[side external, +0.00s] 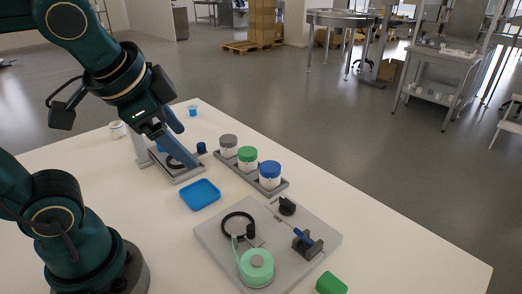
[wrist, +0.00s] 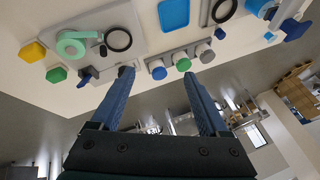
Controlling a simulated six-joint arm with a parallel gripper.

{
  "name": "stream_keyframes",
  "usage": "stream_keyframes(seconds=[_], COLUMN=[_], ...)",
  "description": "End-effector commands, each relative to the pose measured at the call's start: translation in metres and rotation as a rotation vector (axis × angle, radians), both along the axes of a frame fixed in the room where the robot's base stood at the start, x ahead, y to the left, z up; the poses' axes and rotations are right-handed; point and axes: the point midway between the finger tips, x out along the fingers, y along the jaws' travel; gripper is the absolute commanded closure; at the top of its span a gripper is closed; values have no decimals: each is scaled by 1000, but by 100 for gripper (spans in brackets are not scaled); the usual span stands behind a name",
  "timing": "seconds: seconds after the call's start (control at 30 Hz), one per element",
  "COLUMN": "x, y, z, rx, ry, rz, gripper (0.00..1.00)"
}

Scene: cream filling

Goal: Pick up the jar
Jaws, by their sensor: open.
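Three white jars stand in a row in a grey tray (side external: 282,188): one with a grey lid (side external: 228,141), one with a green lid (side external: 247,155) and one with a blue lid (side external: 270,170). The wrist view shows the blue-lidded jar (wrist: 158,72), the green-lidded jar (wrist: 183,64) and the grey-lidded jar (wrist: 205,54) beyond my fingers. My gripper (side external: 184,142) is open and empty, raised above the table to the left of the jars in the side view. Its two blue fingers (wrist: 158,73) are spread wide apart in the wrist view.
A blue tray (side external: 200,195) lies left of the jars. A grey plate (side external: 215,240) in front carries a black ring, a mint-green roll and a blue-handled clamp. A green block (side external: 330,284) lies near the front edge. A grey stand (side external: 185,178) is below my gripper.

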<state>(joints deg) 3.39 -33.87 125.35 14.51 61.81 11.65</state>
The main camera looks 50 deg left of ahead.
Motion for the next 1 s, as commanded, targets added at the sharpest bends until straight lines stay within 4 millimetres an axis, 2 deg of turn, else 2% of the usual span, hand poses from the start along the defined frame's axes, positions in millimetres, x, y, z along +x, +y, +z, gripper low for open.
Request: stream_keyframes(seconds=[0.2,0.33,0.5,0.8,1.0], x=[54,97,141,194,195], y=[41,50,43,9,8], z=[-1,5,9,6,-23], rx=[561,931,1295,1774,1792], ry=[119,215,318,462,472], rz=[-468,-803,-1141,-1577,-1596], gripper=[22,22,22,22,22])
